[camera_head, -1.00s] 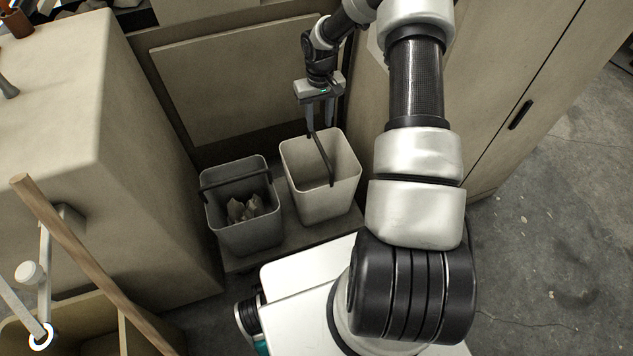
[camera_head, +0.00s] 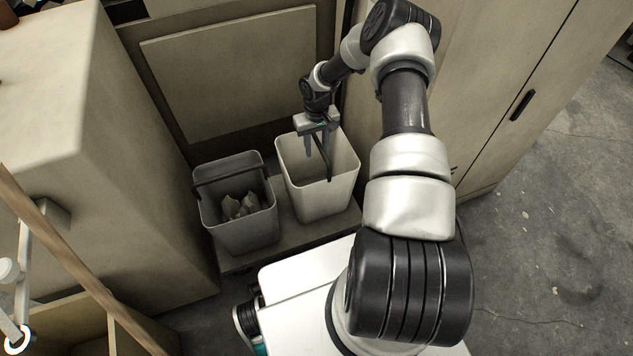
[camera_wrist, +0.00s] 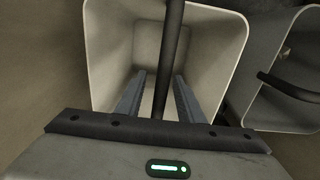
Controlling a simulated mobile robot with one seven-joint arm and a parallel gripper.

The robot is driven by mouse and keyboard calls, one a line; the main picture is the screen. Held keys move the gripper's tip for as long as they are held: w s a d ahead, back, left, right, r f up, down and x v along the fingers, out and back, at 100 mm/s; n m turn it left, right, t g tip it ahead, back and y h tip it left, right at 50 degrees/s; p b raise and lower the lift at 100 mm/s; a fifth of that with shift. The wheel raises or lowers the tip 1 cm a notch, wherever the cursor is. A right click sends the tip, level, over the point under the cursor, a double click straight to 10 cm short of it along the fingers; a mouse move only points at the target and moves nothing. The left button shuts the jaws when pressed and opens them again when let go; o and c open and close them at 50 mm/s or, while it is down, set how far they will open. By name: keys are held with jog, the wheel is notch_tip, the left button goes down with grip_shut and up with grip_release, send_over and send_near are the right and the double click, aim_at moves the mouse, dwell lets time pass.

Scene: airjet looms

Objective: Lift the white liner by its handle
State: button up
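The white liner (camera_head: 300,193) is an open square bin on a low ledge, with a dark bar handle (camera_head: 327,160) across its mouth. It also shows in the wrist view (camera_wrist: 100,60), where the handle (camera_wrist: 168,60) runs from the top edge down between my two fingers. My gripper (camera_head: 316,150) is above the liner with its fingers pointing down into its mouth. In the wrist view my gripper (camera_wrist: 160,95) is open, with a finger on each side of the handle and gaps visible. The liner looks empty and upright.
A grey bin (camera_head: 240,228) with crumpled pale pieces inside and its own dark handle stands just left of the liner. A beige cabinet (camera_head: 490,90) rises at the right, and a beige block (camera_head: 100,200) at the left. A wooden pole (camera_head: 75,260) leans at lower left.

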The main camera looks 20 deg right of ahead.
jog(key=shift+f, duration=0.4)
jog(key=shift+c, duration=0.4)
grip_shut()
jog(key=shift+r, duration=0.15)
notch_tip(320, 180, up, 12)
jog(key=p, duration=0.3)
jog(key=shift+w+p, duration=0.1)
jog(key=shift+p, duration=0.3)
notch_tip(320, 180, up, 27)
jog(key=p, duration=1.6)
